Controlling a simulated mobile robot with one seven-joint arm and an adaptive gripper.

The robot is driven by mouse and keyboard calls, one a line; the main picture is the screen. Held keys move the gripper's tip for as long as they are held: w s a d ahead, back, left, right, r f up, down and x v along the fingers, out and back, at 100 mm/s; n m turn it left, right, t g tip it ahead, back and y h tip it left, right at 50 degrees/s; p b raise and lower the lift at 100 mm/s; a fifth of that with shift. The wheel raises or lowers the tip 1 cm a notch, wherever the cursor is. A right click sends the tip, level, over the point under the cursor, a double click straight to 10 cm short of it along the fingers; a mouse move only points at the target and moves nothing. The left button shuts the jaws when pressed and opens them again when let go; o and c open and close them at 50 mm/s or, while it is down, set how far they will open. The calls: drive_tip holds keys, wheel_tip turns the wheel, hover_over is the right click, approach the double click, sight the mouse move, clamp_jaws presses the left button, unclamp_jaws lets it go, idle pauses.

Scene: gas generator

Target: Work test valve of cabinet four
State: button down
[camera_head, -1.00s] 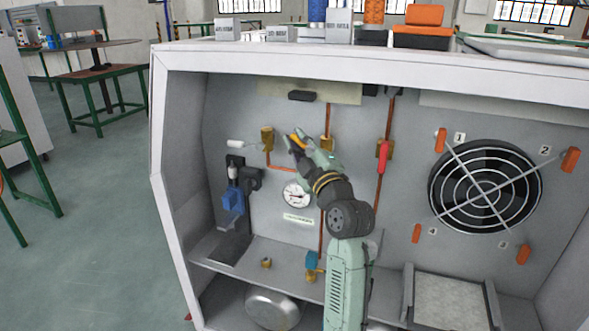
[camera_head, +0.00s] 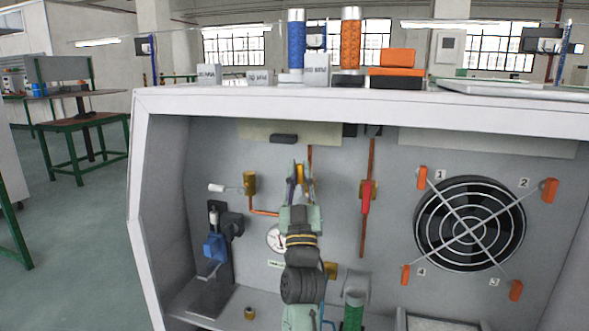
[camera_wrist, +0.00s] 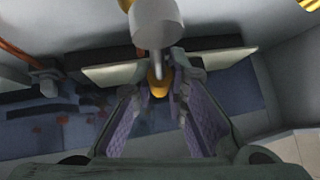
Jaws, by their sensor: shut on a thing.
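My gripper (camera_head: 299,175) is in front of the middle of the cabinet's back panel, where a copper pipe (camera_head: 310,156) runs down. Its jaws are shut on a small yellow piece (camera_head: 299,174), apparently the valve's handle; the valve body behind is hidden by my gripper. In the wrist view my gripper's purple-padded fingers (camera_wrist: 160,100) close in around the yellow piece (camera_wrist: 157,83). A pale grey cylinder (camera_wrist: 157,24) with a thin stem stands in line with it. I cannot tell how far the handle is turned.
A brass valve with a white-tipped lever (camera_head: 216,188) is to the left, and a red-handled valve (camera_head: 366,196) to the right. A gauge (camera_head: 275,238) is partly hidden by my arm. A blue unit (camera_head: 214,246) and a caged fan (camera_head: 469,223) flank these.

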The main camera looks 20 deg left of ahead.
drive_tip(key=shift+d+r+m+t+h+p, duration=0.1)
drive_tip(key=shift+d+m+t+h+p, duration=0.15)
drive_tip(key=shift+m+h, duration=0.6)
drive_tip(key=shift+d+m+t+h+p, duration=0.1)
drive_tip(key=shift+m+t+h+p, duration=0.2)
drive_tip(key=shift+m+h, duration=0.5)
drive_tip(key=shift+d, duration=0.1)
drive_tip(key=c, duration=1.6)
unclamp_jaws()
drive_tip(key=shift+o, duration=0.2)
drive_tip(key=v, duration=0.7)
drive_tip(key=shift+s+f, duration=0.15)
drive_tip(key=shift+f, duration=0.1)
